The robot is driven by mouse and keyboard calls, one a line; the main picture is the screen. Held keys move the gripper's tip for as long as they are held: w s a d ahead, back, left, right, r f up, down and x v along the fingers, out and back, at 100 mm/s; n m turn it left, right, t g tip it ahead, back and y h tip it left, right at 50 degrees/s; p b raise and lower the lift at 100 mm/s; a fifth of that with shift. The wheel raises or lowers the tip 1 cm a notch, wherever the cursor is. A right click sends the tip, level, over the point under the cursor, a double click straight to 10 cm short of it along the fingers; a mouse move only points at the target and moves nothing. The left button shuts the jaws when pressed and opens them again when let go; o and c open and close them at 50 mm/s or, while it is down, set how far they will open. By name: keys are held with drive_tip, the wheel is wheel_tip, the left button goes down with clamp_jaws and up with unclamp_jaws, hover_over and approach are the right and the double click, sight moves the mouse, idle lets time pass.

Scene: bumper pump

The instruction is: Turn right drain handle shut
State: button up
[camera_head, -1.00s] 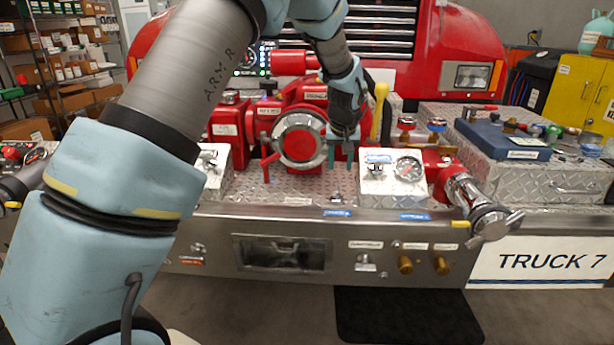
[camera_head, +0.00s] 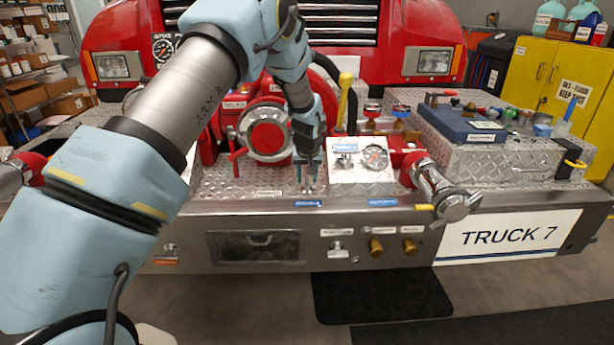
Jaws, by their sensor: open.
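My gripper (camera_head: 307,176) points down over the front of the diamond-plate deck, left of the right control box (camera_head: 362,178). Its teal fingers are apart. A small silver fitting (camera_head: 308,189) stands at or just below the fingertips, behind a blue label (camera_head: 308,203) on the deck's front edge. I cannot tell whether the fingers touch it. The right control box carries a silver handle (camera_head: 345,160) under another blue label, beside a round gauge (camera_head: 376,157). The labels are too small to read, so I cannot tell which handle is the right drain.
A red pump with a large silver cap (camera_head: 267,134) stands behind my gripper. A yellow-topped lever (camera_head: 343,98) rises behind the right box. A silver outlet (camera_head: 447,200) juts out at the right. A blue case (camera_head: 463,122) and small fittings lie farther right.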

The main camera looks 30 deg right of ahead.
clamp_jaws()
idle(0.4)
idle(0.4)
drive_tip(key=m, duration=0.1)
drive_tip(key=m+h, duration=0.1)
drive_tip(key=m, duration=0.1)
drive_tip(key=shift+w+a+m+g, duration=0.15)
drive_tip(key=shift+a+m+g, duration=0.05)
drive_tip(key=shift+m+g, duration=0.1)
drive_tip(key=m+g, duration=0.1)
drive_tip(key=m, duration=0.1)
drive_tip(key=m+g+h, duration=0.1)
drive_tip(key=m, duration=0.2)
drive_tip(key=shift+w+h, duration=0.1)
drive_tip(key=shift+h, duration=0.2)
drive_tip(key=m, duration=0.2)
drive_tip(key=m+g+b, duration=0.1)
drive_tip(key=m, duration=0.2)
drive_tip(key=shift+w+g, duration=0.1)
drive_tip(key=shift+g, duration=0.2)
drive_tip(key=shift+w+m+g+b, duration=0.1)
drive_tip(key=shift+m+g+b, duration=0.6)
drive_tip(key=shift+m, duration=1.4)
